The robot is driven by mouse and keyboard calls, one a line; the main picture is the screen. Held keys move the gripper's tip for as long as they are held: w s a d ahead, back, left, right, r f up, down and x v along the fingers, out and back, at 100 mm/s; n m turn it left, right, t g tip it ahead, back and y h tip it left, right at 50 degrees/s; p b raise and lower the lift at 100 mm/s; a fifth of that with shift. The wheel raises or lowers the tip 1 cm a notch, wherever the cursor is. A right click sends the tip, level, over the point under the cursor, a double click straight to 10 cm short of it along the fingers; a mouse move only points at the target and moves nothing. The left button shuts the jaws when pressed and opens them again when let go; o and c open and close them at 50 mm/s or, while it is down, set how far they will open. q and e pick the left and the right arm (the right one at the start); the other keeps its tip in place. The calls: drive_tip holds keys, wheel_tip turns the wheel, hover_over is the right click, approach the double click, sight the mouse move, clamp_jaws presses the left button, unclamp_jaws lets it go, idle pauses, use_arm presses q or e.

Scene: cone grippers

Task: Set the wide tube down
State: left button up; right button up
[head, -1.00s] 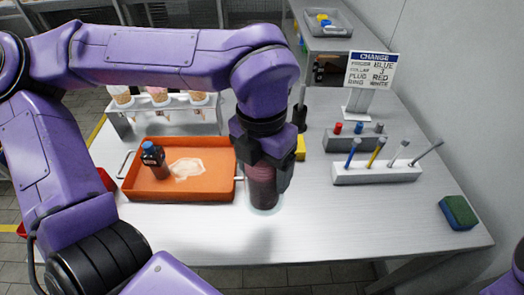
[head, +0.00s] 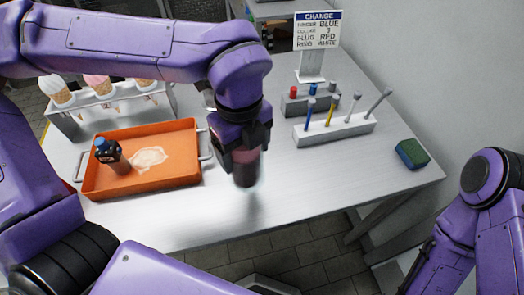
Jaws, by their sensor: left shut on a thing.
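My left gripper (head: 243,150) points down, shut around the upper part of the wide tube. The wide tube (head: 246,175) is dark reddish and see-through, upright, with a pale clear rim at its lower end. It is over the front part of the white table (head: 310,180), to the right of the orange tray. A soft shadow lies on the table just in front of it. I cannot tell for sure whether its lower end touches the table. My right arm shows at the right edge, but its gripper is not in view.
The orange tray (head: 186,178) holds a dark bottle (head: 112,155) and a pale patch. A cone rack (head: 70,125) stands behind it. A white pen holder (head: 340,130), a grey block (head: 296,108), a sign (head: 317,32) and a sponge (head: 411,154) stand right. The front-right tabletop is clear.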

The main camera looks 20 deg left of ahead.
use_arm(q)
drive_tip(key=w+d+f, duration=0.2)
drive_tip(key=w+f, duration=0.3)
drive_tip(key=f, duration=0.4)
drive_tip(key=shift+w+f+p, duration=0.2)
drive_tip(key=shift+w+p, duration=0.05)
drive_tip(key=shift+p, duration=0.1)
drive_tip(key=shift+d, duration=0.1)
drive_tip(key=shift+f, duration=0.2)
drive_tip(key=o, duration=1.3)
wheel_tip(320, 180, up, 12)
drive_tip(key=shift+r, duration=0.25)
drive_tip(key=shift+r, duration=0.1)
